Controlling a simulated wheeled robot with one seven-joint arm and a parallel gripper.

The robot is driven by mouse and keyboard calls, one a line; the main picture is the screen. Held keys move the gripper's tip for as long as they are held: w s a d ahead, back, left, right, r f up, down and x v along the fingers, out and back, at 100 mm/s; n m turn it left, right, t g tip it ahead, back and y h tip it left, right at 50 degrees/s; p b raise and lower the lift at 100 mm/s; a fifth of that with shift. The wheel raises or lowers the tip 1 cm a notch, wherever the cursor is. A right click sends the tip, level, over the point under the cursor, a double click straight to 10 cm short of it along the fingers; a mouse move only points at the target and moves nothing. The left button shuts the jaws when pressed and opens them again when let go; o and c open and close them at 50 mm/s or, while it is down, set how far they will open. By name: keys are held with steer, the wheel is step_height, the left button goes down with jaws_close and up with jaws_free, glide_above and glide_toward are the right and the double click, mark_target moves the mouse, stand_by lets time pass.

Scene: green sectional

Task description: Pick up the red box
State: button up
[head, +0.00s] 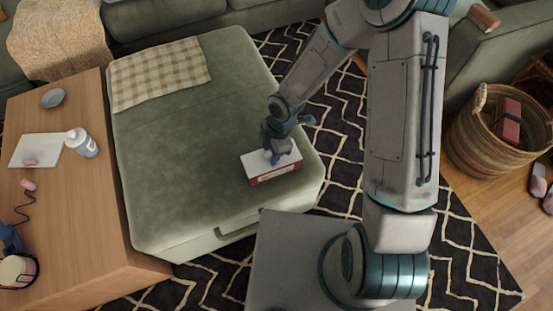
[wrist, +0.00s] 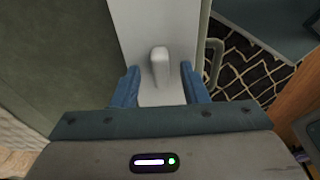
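The red box (head: 275,177) has a white top and red side with a pale label strip. It lies on the green ottoman (head: 185,150), near its front right corner. My gripper (head: 274,157) is over the box, pointing down, and hides part of its top. In the wrist view, my gripper's (wrist: 158,85) two blue fingers are spread apart. The white top of the red box (wrist: 130,30) shows between and beyond them, with a pale raised knob (wrist: 159,65) between the fingers, touching neither. Whether the fingertips touch the box top cannot be told.
A checked cloth (head: 160,73) lies on the ottoman's far part. A wooden table (head: 85,225) at left holds a white bottle (head: 82,143), a tray (head: 36,150) and a grey dish (head: 53,98). A wicker basket (head: 480,140) stands on the floor at right.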

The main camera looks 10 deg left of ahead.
jaws_close()
steer(key=shift+r, duration=0.1)
steer(key=shift+r+p, duration=2.7)
steer(key=shift+r, duration=0.2)
